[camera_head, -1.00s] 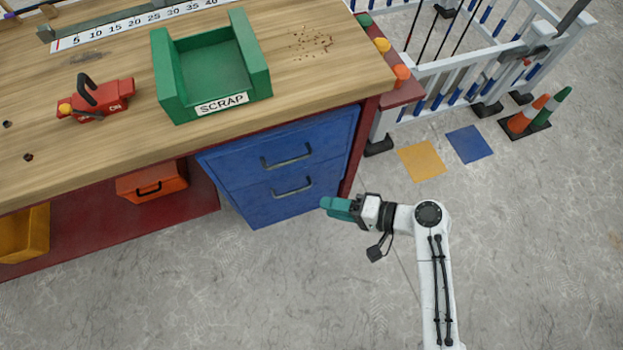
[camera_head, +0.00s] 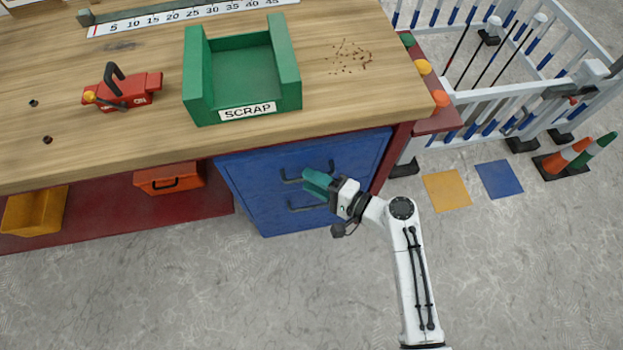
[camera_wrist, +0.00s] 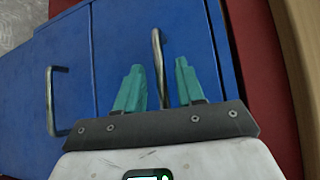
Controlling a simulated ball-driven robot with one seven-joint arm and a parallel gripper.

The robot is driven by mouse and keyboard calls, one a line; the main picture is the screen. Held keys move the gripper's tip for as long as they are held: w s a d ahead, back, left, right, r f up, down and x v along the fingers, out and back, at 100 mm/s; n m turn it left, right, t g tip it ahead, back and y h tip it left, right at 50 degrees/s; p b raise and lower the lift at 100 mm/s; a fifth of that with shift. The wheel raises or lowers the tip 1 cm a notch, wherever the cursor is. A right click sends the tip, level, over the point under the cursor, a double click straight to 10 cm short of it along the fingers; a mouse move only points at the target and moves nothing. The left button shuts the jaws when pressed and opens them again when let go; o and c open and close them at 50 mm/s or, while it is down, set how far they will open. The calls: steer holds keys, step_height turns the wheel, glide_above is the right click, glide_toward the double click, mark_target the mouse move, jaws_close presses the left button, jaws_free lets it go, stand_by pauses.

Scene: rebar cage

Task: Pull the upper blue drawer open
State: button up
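The blue cabinet under the bench has an upper blue drawer (camera_head: 252,167) and a lower one (camera_head: 275,215), both closed. My gripper (camera_head: 311,181), with teal fingers, is in front of the upper drawer and partly covers its grey bar handle (camera_head: 288,180). In the wrist view, the fingers of my gripper (camera_wrist: 160,84) are apart, and the upper handle (camera_wrist: 157,55) shows in the gap between them, touching neither finger visibly. How deep it sits between them is unclear. The lower handle (camera_wrist: 50,100) lies to the left there.
The grey floor in front is clear.

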steer(key=shift+w+a, duration=0.15)
steer(key=shift+a, duration=0.25)
jaws_close()
stand_by(0.4)
